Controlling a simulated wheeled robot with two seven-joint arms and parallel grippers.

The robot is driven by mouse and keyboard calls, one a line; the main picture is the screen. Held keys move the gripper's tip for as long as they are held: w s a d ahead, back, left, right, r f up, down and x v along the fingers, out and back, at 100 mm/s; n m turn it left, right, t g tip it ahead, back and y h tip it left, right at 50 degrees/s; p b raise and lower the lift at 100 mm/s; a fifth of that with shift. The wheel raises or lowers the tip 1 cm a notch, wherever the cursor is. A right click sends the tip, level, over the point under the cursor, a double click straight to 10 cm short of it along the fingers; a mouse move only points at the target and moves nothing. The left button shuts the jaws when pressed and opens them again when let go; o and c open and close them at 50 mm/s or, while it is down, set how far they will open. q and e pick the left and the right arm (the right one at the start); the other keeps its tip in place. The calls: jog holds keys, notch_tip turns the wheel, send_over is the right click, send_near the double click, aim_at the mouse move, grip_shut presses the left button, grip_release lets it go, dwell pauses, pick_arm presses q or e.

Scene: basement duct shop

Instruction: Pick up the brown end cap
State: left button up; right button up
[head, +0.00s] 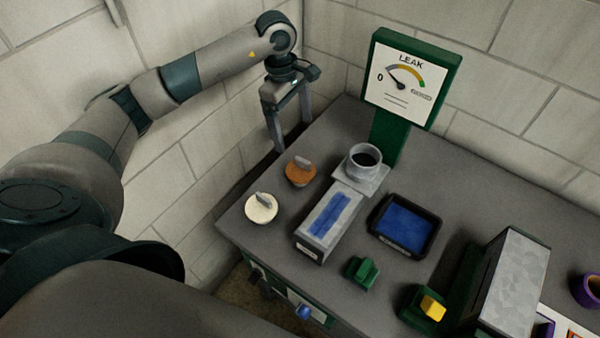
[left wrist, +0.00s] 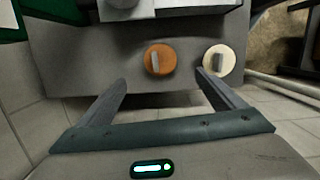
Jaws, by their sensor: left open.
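The brown end cap (head: 299,173) is a round disc with a grey upright tab, lying on the grey bench top left of the grey duct fitting. It also shows in the left wrist view (left wrist: 161,61), beyond and between my fingertips. My left gripper (head: 293,133) is open and empty, pointing down above and behind the cap at the bench's back left edge. Its two fingers show in the left wrist view (left wrist: 160,82), apart from the cap. My right gripper is not in view.
A cream end cap (head: 261,209) lies near the brown one. A grey duct with a round collar (head: 364,160), a black tray with blue inside (head: 404,226), a green block (head: 362,272) and a green leak gauge (head: 411,80) stand around. A block wall is close behind.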

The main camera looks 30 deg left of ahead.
pick_arm(q)
jog(key=f, duration=0.2)
jog(key=f+b, duration=0.1)
jog(key=f, duration=0.2)
jog(key=d+f+b, duration=0.1)
jog(key=f, duration=0.1)
jog(key=shift+d+f, duration=0.1)
jog(key=shift+f, duration=0.7)
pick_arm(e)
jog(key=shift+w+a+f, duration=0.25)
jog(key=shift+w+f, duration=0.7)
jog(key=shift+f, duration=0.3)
pick_arm(q)
jog(key=shift+d, duration=0.1)
